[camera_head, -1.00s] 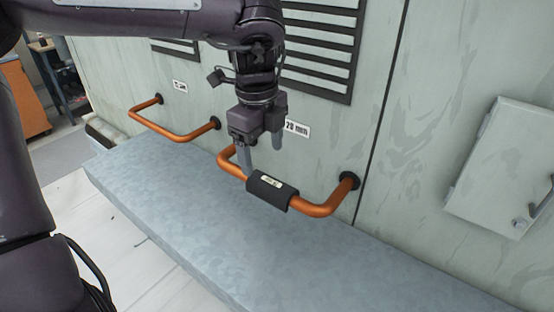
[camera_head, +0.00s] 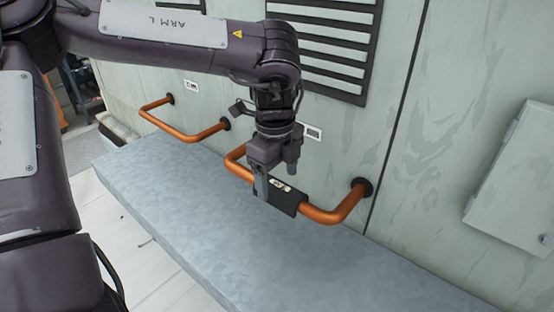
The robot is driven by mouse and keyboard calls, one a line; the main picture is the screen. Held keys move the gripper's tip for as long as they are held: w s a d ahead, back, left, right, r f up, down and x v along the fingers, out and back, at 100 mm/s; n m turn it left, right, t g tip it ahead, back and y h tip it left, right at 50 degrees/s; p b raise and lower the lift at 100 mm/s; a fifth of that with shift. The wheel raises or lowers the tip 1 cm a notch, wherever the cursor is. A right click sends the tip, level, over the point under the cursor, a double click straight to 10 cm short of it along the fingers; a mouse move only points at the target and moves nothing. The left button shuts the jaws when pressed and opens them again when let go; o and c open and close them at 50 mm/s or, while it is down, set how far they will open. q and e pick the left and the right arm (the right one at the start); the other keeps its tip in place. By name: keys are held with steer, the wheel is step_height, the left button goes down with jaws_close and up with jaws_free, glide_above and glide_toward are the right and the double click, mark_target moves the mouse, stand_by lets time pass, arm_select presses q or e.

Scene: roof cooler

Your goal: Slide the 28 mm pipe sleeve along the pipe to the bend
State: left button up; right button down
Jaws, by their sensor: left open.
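The dark pipe sleeve (camera_head: 285,196) sits around the front run of the nearer orange copper pipe (camera_head: 325,216), left of its right-hand bend. A pale label shows on its top. My left gripper (camera_head: 276,180) points down over the sleeve and is open. One finger shows at the sleeve's near left side, and the other sits higher, toward the wall. Whether the fingers touch the sleeve cannot be told. The gripper hides the sleeve's left end and part of the pipe. My right gripper is not in view.
A second orange pipe loop (camera_head: 185,135) stands out from the wall at left. The pale wall carries a louvred vent (camera_head: 330,45) and a grey box (camera_head: 515,185) at right. A grey ledge (camera_head: 230,250) lies below the pipes, with its top clear.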

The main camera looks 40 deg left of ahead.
mark_target(278, 184)
arm_select(q)
steer(key=shift+w+f, duration=0.1)
steer(key=shift+f, duration=1.5)
steer(key=c, duration=1)
steer(key=shift+c, duration=0.2)
